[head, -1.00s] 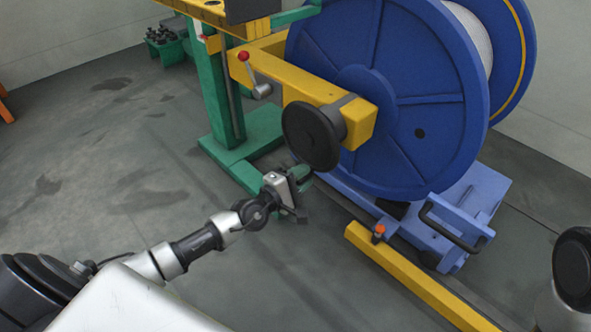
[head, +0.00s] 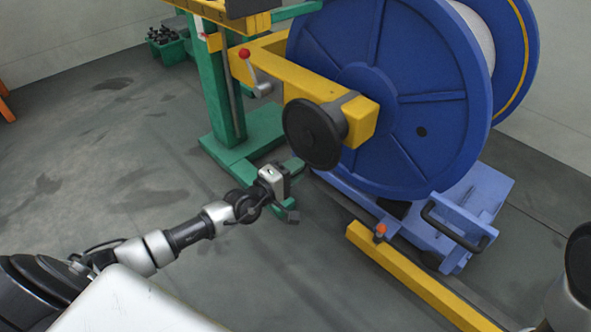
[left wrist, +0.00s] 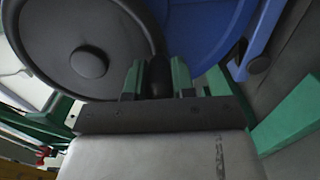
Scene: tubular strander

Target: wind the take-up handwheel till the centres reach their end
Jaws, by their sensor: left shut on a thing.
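The take-up handwheel (head: 312,133) is a dark round disc at the end of the yellow arm (head: 310,85), in front of the big blue reel (head: 420,110). In the left wrist view the handwheel (left wrist: 45,35) fills the upper left, with its round hub showing. My left gripper (head: 292,168) is at the wheel's lower rim. In the left wrist view its green fingers (left wrist: 157,78) are shut on the dark handle (left wrist: 160,72) beside the rim. The handle is hidden in the head view. The centres are not clearly visible. My right gripper is not in view.
A red-knobbed lever (head: 250,70) stands on the yellow arm. A green post and foot (head: 245,150) stand behind my gripper. A yellow floor rail (head: 420,285) and a blue carriage with a black handle (head: 455,225) lie to the right. The floor at left is open.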

